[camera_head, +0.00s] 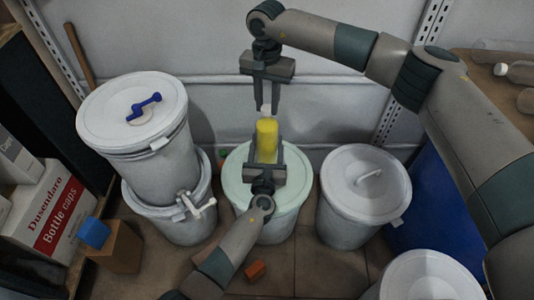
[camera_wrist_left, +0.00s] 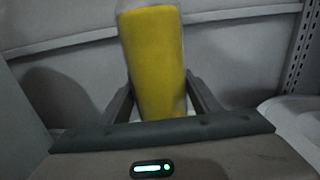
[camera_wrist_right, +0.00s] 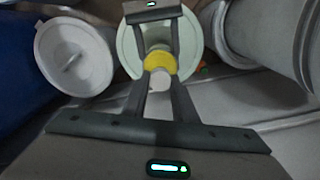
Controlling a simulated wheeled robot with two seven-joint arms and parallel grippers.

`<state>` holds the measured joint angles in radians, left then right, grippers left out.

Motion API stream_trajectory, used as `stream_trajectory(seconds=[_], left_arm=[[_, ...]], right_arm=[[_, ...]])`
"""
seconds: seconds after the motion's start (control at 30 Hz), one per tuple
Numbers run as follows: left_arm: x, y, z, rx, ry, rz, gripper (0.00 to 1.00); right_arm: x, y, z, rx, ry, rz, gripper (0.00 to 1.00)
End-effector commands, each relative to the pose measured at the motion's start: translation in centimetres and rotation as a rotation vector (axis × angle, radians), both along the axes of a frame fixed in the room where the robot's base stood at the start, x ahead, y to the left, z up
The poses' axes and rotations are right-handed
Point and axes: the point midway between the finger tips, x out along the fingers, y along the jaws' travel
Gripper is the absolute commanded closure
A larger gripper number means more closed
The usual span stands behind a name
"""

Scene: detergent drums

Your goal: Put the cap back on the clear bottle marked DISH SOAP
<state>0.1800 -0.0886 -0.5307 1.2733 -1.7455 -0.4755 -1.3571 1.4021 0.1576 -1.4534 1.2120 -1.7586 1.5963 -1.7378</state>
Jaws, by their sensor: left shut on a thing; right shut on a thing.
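A yellow bottle (camera_head: 267,137) stands upright in my left gripper (camera_head: 266,152), above the pale green lid of the middle drum (camera_head: 237,178). No lettering shows on it. The left fingers close on its sides; the bottle also fills the middle of the left wrist view (camera_wrist_left: 153,60). My right gripper (camera_head: 267,108) points straight down over the bottle's top. In the right wrist view it is shut on a small whitish cap (camera_wrist_right: 159,81), with the bottle (camera_wrist_right: 160,61) just beyond. I cannot tell whether cap and bottle touch.
A lidded drum (camera_head: 365,190) stands to the right and stacked white drums (camera_head: 137,115) to the left. The wall is close behind.

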Motion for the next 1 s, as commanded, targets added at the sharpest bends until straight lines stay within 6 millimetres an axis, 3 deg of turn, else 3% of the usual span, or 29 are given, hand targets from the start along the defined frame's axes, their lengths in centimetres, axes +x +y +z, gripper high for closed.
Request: stream_trajectory(seconds=[1.0], left_arm=[[-0.03,-0.02,-0.03,0.001,0.0,0.0,1.0]], right_arm=[[0.0,0.03,-0.07,0.001,-0.001,-1.528,1.0]])
